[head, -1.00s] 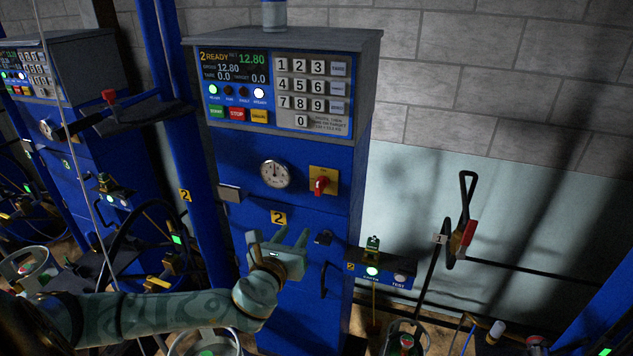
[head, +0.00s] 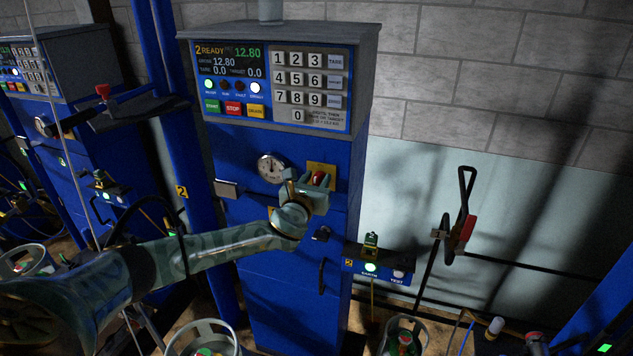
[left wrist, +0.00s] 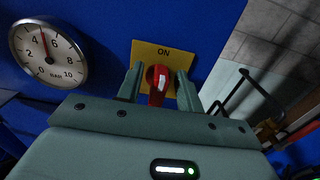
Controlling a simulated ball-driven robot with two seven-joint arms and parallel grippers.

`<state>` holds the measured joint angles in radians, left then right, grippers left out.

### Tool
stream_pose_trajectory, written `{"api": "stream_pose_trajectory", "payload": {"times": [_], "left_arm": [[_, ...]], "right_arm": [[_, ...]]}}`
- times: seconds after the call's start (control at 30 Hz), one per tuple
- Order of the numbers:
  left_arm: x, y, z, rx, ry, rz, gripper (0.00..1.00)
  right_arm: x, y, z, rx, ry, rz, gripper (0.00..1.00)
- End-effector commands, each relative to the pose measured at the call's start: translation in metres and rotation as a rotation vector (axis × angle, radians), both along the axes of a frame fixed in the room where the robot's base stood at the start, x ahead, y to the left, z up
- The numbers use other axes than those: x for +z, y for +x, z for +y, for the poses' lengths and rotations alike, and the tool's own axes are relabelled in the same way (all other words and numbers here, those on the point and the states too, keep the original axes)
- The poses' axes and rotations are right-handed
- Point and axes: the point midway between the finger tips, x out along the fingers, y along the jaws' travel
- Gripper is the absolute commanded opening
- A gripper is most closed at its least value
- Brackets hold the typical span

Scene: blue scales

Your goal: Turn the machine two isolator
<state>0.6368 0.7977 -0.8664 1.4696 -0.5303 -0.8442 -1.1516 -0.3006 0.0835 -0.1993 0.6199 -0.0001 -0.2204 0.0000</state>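The machine two isolator is a red knob (left wrist: 158,80) on a yellow plate (left wrist: 163,52) marked "ON", seen in the left wrist view. In the left wrist view my left gripper (left wrist: 158,84) is open, with one finger on each side of the knob. A gap seems to show between the knob and each finger. The knob's handle points down in that view. My right gripper is not in view.
A pressure gauge (head: 271,168) sits left of the isolator on the blue cabinet (head: 250,235). The keypad and display panel (head: 275,85) is above, showing "2 READY". A small shelf with lit buttons (head: 380,270) stands out at lower right. A lever with a red part (head: 462,230) stands further right.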

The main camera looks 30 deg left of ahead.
Motion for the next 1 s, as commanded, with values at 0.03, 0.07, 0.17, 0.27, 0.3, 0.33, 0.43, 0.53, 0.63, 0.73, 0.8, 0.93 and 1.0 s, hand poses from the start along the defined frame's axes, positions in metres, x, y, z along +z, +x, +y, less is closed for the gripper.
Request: {"api": "stream_pose_trajectory", "payload": {"times": [0.03, 0.07, 0.17, 0.27, 0.3, 0.33, 0.43, 0.53, 0.63, 0.73, 0.8, 0.93, 1.0], "left_arm": [[0.0001, 0.002, 0.0004, 0.0, 0.0, 0.0, 0.36], [0.0001, 0.0026, 0.0006, 0.0, 0.0, 0.0, 0.36], [0.0001, 0.003, 0.0009, 0.0, 0.0, 0.001, 0.36], [0.0002, 0.0028, 0.0009, 0.0, 0.0, 0.001, 0.36], [0.0002, 0.0028, 0.0009, 0.0, 0.0, 0.001, 0.34], [0.0002, 0.0028, 0.0009, 0.0, 0.0, 0.0, 0.25], [0.0002, 0.0027, 0.0008, 0.0, 0.0, 0.0, 0.0], [0.0002, 0.0026, 0.0008, 0.0, 0.0, 0.0, 0.0], [0.0001, 0.0026, 0.0009, 0.0, -0.003, -0.001, 0.0], [0.0, 0.0025, 0.0011, 0.0, -0.015, -0.004, 0.0], [0.0001, 0.0024, 0.0015, 0.001, -0.031, -0.007, 0.0], [-0.0006, 0.0021, 0.002, 0.001, -0.087, -0.02, 0.0], [-0.0007, 0.0021, 0.002, 0.0, -0.131, -0.031, 0.0]], "right_arm": [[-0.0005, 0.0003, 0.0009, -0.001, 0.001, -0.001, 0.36], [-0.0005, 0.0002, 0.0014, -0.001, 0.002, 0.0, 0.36], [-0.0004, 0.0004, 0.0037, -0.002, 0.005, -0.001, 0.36], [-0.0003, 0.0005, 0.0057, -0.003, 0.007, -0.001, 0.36], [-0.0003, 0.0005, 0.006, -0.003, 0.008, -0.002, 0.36], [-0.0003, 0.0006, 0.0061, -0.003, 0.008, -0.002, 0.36], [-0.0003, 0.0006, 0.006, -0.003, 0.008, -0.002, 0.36], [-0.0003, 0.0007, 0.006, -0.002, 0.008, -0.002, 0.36], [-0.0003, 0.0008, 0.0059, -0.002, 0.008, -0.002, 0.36], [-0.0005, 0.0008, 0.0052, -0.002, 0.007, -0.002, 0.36], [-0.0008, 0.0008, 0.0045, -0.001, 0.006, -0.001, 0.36], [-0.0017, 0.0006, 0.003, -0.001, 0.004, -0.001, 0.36], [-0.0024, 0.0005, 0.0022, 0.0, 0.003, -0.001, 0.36]]}}
